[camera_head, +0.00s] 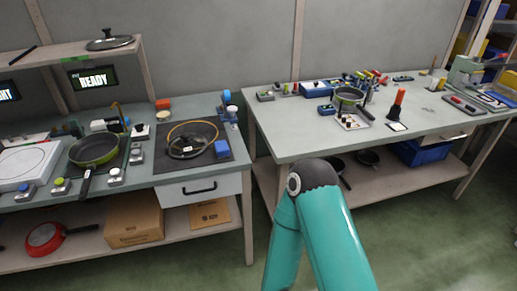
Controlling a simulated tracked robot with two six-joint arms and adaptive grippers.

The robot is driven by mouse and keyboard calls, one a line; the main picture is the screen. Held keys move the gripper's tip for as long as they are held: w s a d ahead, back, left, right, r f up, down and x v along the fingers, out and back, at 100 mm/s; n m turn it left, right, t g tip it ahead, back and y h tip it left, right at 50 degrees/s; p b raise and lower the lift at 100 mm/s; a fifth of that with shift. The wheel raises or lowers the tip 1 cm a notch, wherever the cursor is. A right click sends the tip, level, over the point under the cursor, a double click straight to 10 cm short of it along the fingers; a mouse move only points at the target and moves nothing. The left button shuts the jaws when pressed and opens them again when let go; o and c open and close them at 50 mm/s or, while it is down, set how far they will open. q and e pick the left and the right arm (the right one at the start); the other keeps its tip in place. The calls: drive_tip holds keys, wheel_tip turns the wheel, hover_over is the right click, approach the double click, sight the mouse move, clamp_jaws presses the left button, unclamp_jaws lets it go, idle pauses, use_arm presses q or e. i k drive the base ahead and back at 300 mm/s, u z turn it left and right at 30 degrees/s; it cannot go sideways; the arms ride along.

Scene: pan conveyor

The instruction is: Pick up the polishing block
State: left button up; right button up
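A small blue block (222,148) lies on the right part of a dark mat (200,130) on the left workbench. It may be the polishing block, but I cannot tell for sure. A small orange-red block (163,103) sits near the back of the same bench. A glass lid (187,147) and a thin orange ring (192,124) lie on the mat, left of the blue block. A teal link of one of my arms rises at the bottom centre. Neither of my grippers is in view.
The left bench (143,172) also carries a green pan (94,149), a white plate device (27,165) and small gadgets. A drawer (200,188) is below the mat.

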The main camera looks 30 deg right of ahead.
sight(221, 148)
drive_tip(key=z, duration=0.2)
drive_tip(key=i, duration=1)
drive_tip(key=u, duration=0.05)
